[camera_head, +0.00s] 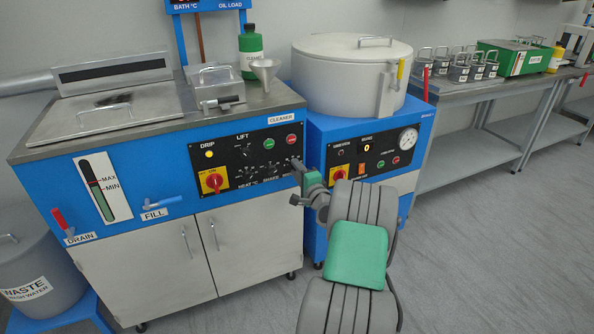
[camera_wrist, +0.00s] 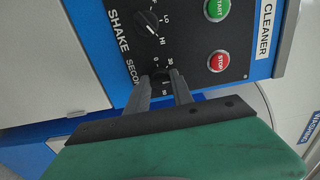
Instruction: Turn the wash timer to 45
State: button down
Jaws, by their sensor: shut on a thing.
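My gripper (camera_wrist: 162,84) is shut on a small dark knob (camera_wrist: 161,73) on the black control panel (camera_wrist: 190,50) of the blue cleaner cabinet. The knob is mostly hidden between the fingers. Beside it is lettering that starts "SECON", and the marks 0 and 30 show around it. Its pointer cannot be made out. In the head view my gripper (camera_head: 297,166) reaches the panel's lower right corner, where it and the wrist cover the knob.
A shake selector knob (camera_wrist: 150,22) sits close by, with green start (camera_wrist: 216,9) and red stop (camera_wrist: 219,62) buttons to the right. A red and yellow switch (camera_head: 214,181) is farther left on the panel. A second blue machine with a grey drum (camera_head: 345,80) stands just right of my arm.

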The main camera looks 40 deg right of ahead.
jog(key=shift+a+f, duration=0.1)
jog(key=c, duration=1.1)
grip_release()
jog(key=v, duration=0.7)
jog(key=shift+s+p, duration=0.4)
jog(key=shift+p, duration=0.05)
jog(key=shift+a, duration=0.15)
